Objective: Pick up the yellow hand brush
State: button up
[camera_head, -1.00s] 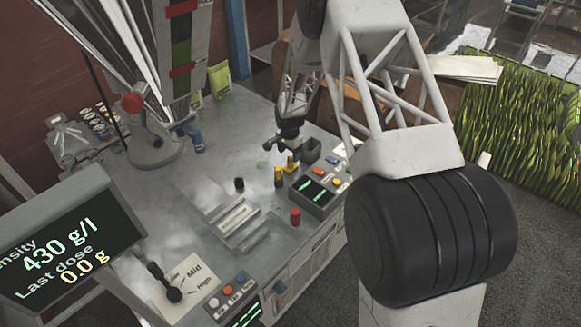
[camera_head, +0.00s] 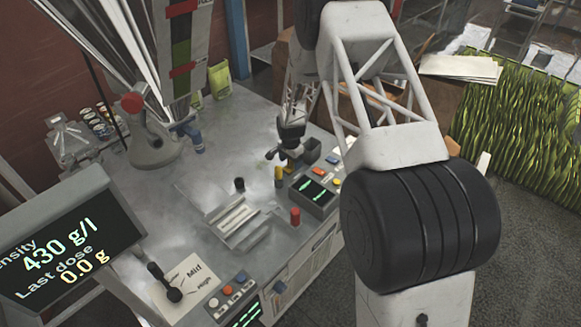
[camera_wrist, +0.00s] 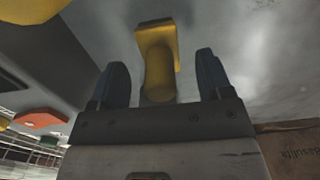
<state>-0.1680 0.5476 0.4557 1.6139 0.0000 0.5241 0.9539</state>
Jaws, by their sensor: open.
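The yellow hand brush (camera_wrist: 158,62) shows in the wrist view, with a wide end at the top and a rounded handle running down toward my gripper. My gripper (camera_wrist: 161,72) is open, with one dark finger on each side of the handle and visible gaps on both sides. I cannot tell whether the fingers are level with the handle or still above it. In the head view my gripper (camera_head: 285,156) is over the back right part of the bench, and it mostly hides the brush there.
A yellow cylinder (camera_head: 279,176) and a button panel with a green display (camera_head: 314,190) stand close to my gripper. A dark open box (camera_head: 312,151) is just to its right. A red cylinder (camera_head: 295,216) and a metal tray (camera_head: 237,222) lie nearer.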

jog(key=shift+f, duration=1.05)
jog(key=c, duration=1.1)
jog(key=shift+r, duration=0.1)
jog(key=shift+r, duration=4.95)
